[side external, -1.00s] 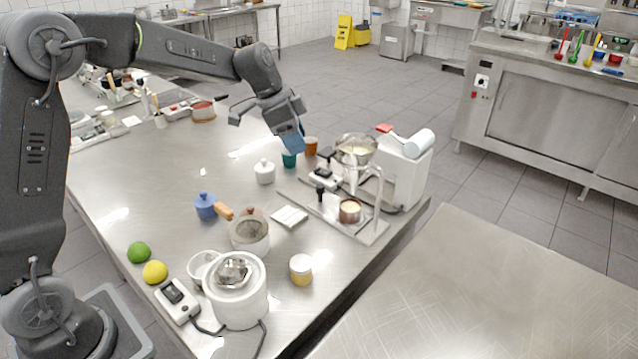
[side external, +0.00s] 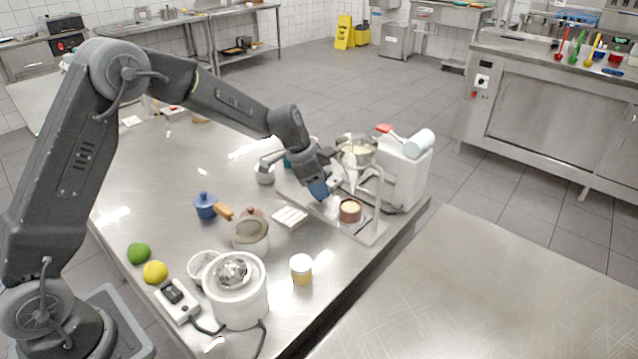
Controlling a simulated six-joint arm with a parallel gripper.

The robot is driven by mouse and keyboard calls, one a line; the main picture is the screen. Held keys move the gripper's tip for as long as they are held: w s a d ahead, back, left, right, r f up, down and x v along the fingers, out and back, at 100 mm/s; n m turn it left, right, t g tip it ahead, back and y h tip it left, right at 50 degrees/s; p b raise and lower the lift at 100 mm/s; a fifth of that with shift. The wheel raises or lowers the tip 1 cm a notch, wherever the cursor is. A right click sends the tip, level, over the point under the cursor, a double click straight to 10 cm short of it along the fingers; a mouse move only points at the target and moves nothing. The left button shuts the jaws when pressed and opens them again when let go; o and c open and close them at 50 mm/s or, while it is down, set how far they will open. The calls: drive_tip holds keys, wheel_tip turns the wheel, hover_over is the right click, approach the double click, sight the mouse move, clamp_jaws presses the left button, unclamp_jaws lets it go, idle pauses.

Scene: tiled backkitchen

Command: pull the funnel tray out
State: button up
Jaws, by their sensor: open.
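The funnel (side external: 356,152) is a steel bowl with pale contents, held on a stand at the right of the table. Below it a flat steel tray (side external: 372,232) lies at the stand's foot, carrying a small brown pot (side external: 350,211) with pale contents. My gripper (side external: 293,177) is open, its jaws spread wide. Its blue-tipped finger is over the tray's left part in the picture; the other finger is near the white lidded pot. The tray's black knob is hidden behind my gripper. Contact with the tray cannot be told.
A slatted white dish (side external: 290,217) lies just in front of the tray. A blue pot (side external: 205,205), a jar (side external: 301,269) and a white machine (side external: 238,292) stand nearer. The table's right edge is close to the tray.

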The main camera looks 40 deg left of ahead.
drive_tip(key=shift+c, duration=0.5)
clamp_jaws()
drive_tip(key=shift+a, duration=0.15)
drive_tip(key=a, duration=1)
drive_tip(key=shift+o, duration=0.5)
unclamp_jaws()
drive_tip(key=shift+d, duration=0.1)
